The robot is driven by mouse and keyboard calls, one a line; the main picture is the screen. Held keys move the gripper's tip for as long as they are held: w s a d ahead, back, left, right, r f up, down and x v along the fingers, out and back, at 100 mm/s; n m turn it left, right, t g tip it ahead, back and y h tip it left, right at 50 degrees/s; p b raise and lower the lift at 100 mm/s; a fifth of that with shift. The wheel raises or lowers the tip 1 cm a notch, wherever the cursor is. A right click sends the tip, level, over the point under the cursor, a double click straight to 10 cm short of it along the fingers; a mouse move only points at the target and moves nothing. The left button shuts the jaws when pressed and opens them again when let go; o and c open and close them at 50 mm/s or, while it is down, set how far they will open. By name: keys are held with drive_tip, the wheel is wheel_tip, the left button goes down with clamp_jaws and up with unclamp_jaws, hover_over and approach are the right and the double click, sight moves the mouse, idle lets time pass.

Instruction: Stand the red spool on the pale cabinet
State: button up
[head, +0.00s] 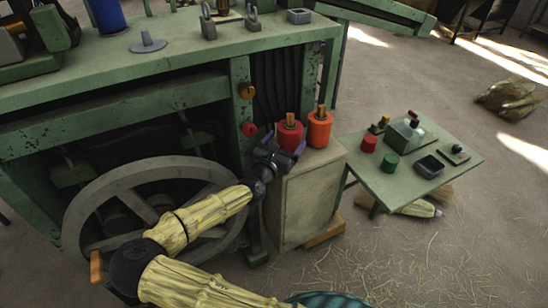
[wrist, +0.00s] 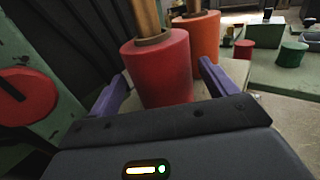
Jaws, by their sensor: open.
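The red spool (head: 289,133), with a wooden core sticking up, is upright at the pale cabinet (head: 302,205), over the left part of its top. My gripper hides its base in the head view. My gripper (head: 283,145) is open, with a purple finger on each side of the red spool. In the wrist view the red spool (wrist: 160,65) stands between the tips of my gripper (wrist: 163,73). I see a gap at the right finger; at the left finger I cannot tell whether they touch.
An orange spool (head: 319,130) stands close to the right of the red one on the cabinet. The green machine frame (head: 242,110) rises on the left. A low green table (head: 440,195) with small items stands to the right.

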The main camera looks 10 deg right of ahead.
drive_tip(key=v, duration=0.9)
drive_tip(key=shift+b, duration=0.35)
drive_tip(key=shift+s+r, duration=0.1)
